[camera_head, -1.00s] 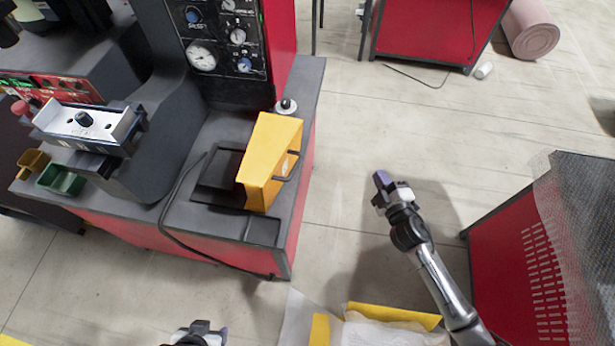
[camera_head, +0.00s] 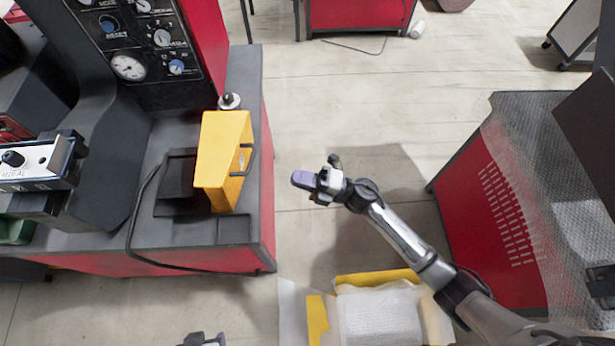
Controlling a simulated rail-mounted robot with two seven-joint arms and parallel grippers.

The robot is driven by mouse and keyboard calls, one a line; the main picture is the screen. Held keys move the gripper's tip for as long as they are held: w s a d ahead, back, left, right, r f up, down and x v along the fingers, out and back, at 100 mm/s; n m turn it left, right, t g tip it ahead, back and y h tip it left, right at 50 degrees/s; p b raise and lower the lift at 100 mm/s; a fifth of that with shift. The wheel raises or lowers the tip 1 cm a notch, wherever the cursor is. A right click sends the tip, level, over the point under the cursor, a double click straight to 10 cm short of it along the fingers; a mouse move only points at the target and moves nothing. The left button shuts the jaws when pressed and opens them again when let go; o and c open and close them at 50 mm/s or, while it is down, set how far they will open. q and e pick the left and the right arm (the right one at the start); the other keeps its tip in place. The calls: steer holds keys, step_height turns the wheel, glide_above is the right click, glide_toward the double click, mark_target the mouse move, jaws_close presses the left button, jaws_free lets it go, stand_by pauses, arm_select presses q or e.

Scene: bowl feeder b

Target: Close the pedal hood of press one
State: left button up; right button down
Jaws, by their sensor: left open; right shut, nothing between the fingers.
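The yellow pedal hood (camera_head: 222,160) of the press stands upright, opened, on the grey bench top (camera_head: 165,245). A dark handle (camera_head: 250,160) is on its right side. The black pedal base (camera_head: 180,178) is to the left of the hood, partly hidden by it. My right gripper (camera_head: 303,180) is shut and empty, to the right of the hood and apart from it, appearing beyond the bench's right edge. It points left. My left gripper (camera_head: 205,340) shows only at the bottom edge, below the bench in the picture; it is open, and most of it is hidden.
The press's gauge panel (camera_head: 140,40) rises behind the hood. A small round knob (camera_head: 229,101) stands behind the hood. A black cable (camera_head: 135,225) runs along the bench. A yellow-edged box with bubble wrap (camera_head: 380,315) and a red cabinet (camera_head: 490,200) stand to the right.

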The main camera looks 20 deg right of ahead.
glide_toward(233, 163)
steer(key=shift+w+a+r, duration=0.25)
steer(key=shift+w+a, duration=0.25)
steer(key=shift+a, duration=0.05)
steer(key=shift+w+a+r, duration=0.3)
steer(key=shift+w+a, duration=0.2)
steer(key=shift+w, duration=0.05)
